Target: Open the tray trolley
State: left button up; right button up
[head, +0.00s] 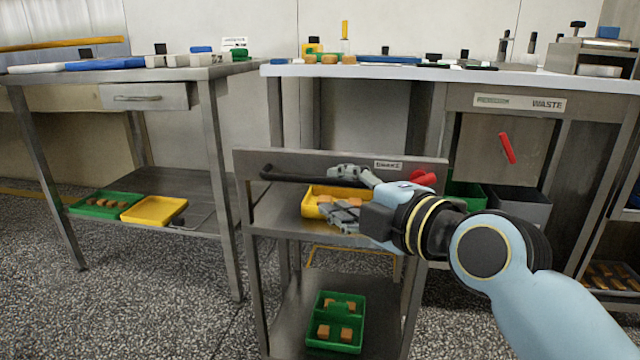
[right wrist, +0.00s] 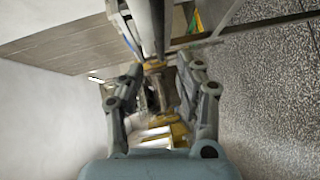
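The tray trolley is a grey metal frame with an upright front panel (head: 300,160), seen in the middle of the head view. A dark bar handle (head: 290,176) runs along the panel, and a red knob (head: 423,177) sits at its right end. My right gripper (head: 343,193) is in front of the panel, its fingers spread apart near the handle's right part, which it hides. In the right wrist view the fingers (right wrist: 165,88) are also apart; I cannot tell whether the bar lies between them. My left gripper is in neither view.
Steel tables stand left (head: 190,74) and behind (head: 540,80). The speckled floor (head: 150,290) at front left is clear.

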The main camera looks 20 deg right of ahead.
jog(key=v, duration=0.2)
jog(key=shift+s+d+r, duration=0.1)
jog(key=shift+s, duration=0.3)
